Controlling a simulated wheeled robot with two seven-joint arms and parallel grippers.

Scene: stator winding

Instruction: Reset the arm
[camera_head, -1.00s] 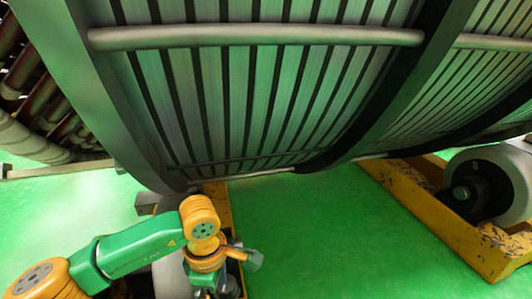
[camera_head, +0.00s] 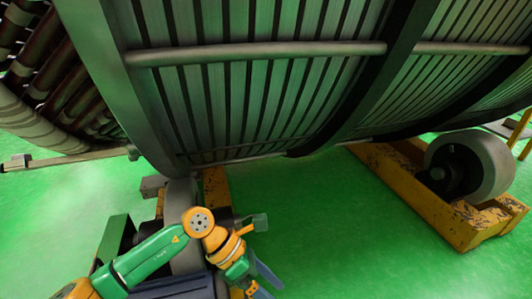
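One arm of mine, green and orange, comes in from the lower left in the head view, so I take it as my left arm. Its wrist is bent, and my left gripper (camera_head: 262,283) points down near the bottom edge, partly cut off. I cannot make out whether its fingers are apart or together, and I see nothing held. It is in front of and below the large ribbed stator (camera_head: 260,100), apart from it in the picture. My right gripper is not in view.
A grey roller (camera_head: 182,205) on a yellow support (camera_head: 217,190) stands close behind my arm. Another yellow base (camera_head: 440,215) with a large roller (camera_head: 487,165) is at the right. Dark red winding bars (camera_head: 70,85) show at the left. Green floor (camera_head: 340,235) is clear at centre right.

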